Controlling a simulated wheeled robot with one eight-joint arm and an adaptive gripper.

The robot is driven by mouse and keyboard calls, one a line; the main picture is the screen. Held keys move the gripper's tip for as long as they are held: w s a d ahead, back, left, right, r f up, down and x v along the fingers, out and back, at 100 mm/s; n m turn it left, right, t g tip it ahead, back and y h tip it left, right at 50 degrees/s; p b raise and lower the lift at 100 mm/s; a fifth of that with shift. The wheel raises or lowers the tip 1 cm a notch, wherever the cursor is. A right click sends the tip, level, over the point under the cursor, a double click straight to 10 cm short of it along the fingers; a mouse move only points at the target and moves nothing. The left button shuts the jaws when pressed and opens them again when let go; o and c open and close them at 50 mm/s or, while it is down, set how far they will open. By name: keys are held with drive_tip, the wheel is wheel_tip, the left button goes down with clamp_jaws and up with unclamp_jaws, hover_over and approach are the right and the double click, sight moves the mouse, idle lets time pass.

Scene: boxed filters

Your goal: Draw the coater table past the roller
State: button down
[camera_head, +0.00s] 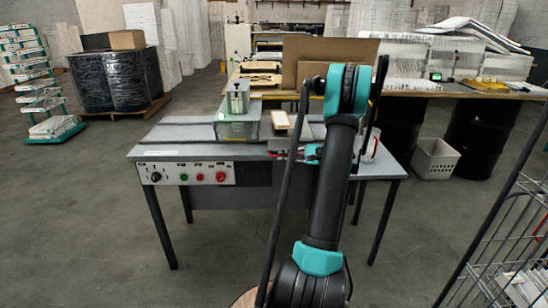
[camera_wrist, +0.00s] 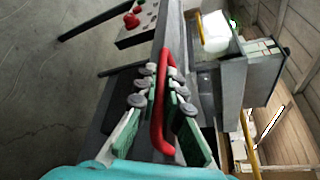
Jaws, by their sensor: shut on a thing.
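The coater (camera_head: 190,133) is a grey bench with a flat top and a front panel of knobs and buttons. A grey-green housing (camera_head: 238,125) stands on it, with a pale block (camera_head: 280,120) to the right that may be part of the roller. In the wrist view a white rounded part (camera_wrist: 215,33) shows beside a grey housing (camera_wrist: 247,82). My gripper (camera_wrist: 163,88) is shut on a red bar handle (camera_wrist: 167,62) along the table's edge, one green padded finger on each side. In the head view my arm hides most of the gripper (camera_head: 312,153) and handle.
The control panel (camera_head: 187,173) is on the bench's front left. Behind are a long table (camera_head: 460,90) with paper stacks and a brown board (camera_head: 330,55). A white bin (camera_head: 436,158) stands right, and a wire cart (camera_head: 505,245) at near right.

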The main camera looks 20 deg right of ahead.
drive_tip(key=shift+s+d, duration=0.3)
drive_tip(key=shift+d, duration=0.35)
drive_tip(key=c, duration=1.6)
unclamp_jaws()
drive_tip(key=v, duration=1.2)
drive_tip(key=shift+w, duration=0.1)
